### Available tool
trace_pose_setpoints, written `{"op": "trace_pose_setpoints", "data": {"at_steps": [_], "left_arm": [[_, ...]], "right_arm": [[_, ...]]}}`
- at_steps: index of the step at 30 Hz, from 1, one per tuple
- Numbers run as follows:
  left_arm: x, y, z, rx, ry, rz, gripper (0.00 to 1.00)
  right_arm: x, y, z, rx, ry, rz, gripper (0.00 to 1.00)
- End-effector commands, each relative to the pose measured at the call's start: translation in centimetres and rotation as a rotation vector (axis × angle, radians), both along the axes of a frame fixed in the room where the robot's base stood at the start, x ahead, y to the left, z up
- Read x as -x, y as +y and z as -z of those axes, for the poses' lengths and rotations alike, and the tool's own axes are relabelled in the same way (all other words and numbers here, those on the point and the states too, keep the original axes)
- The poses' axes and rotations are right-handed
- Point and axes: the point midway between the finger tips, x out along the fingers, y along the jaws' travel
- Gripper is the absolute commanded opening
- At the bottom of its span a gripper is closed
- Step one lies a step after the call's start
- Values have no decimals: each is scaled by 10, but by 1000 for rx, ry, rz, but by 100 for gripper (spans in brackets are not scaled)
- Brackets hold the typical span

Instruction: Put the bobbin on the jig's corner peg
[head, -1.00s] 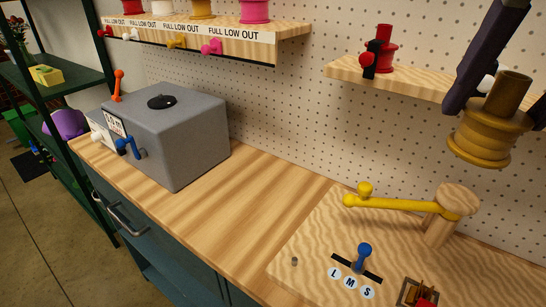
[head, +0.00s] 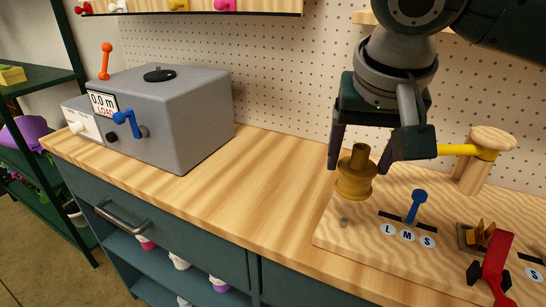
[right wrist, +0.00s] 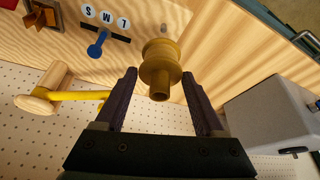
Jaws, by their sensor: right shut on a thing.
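The gold-brown bobbin (head: 356,186) is held upright between the fingers of my right gripper (head: 360,166), which is shut on it. In the right wrist view the bobbin (right wrist: 160,72) sits between the fingertips (right wrist: 159,76). The jig (head: 375,252) is a pale wooden board on the bench. Its small grey corner peg (head: 344,222) stands near the front left corner, just below and a little left of the bobbin in the head view. The peg (right wrist: 163,30) also shows in the right wrist view, apart from the bobbin. My left gripper is out of view.
The jig carries a blue lever (head: 417,203) by the L, M, S labels, a red-handled clamp (head: 494,262) and a yellow arm on a wooden post (head: 476,172). A grey box machine (head: 165,118) stands at the left. The bench (head: 240,180) between is clear.

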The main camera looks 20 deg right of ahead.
Motion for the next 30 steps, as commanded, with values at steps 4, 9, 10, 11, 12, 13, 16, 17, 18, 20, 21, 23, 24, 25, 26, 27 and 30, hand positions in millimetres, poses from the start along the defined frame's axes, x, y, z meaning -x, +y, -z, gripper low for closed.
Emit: {"op": "trace_pose_setpoints", "data": {"at_steps": [4,9,10,11,12,13,16,17,18,20,21,23,24,25,26,27,30], "left_arm": [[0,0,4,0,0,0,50],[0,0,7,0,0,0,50],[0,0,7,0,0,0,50],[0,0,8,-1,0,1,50],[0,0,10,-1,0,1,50],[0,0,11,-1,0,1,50],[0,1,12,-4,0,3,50],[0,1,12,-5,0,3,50],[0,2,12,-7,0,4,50],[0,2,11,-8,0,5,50],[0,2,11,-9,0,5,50],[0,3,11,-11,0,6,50],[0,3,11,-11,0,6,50],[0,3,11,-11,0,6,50],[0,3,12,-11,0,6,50],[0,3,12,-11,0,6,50],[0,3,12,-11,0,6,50]], "right_arm": [[0,0,26,1,0,0,17],[0,0,42,-1,1,0,17],[0,0,47,1,2,1,17],[1,0,53,1,2,-1,17],[1,0,60,1,3,1,17],[0,0,64,-1,2,0,17],[0,1,74,0,0,-1,17],[0,1,75,0,0,-1,17],[0,0,75,-1,-2,-2,17],[0,0,75,-1,-2,-2,17],[0,0,75,-1,-2,-2,17],[0,0,75,-1,-2,-2,17],[0,1,75,-1,-2,-2,17],[0,0,75,-1,-2,-2,17],[0,0,76,-1,-2,-2,17],[0,0,77,0,-1,0,17],[0,0,78,0,-1,0,78]]}}
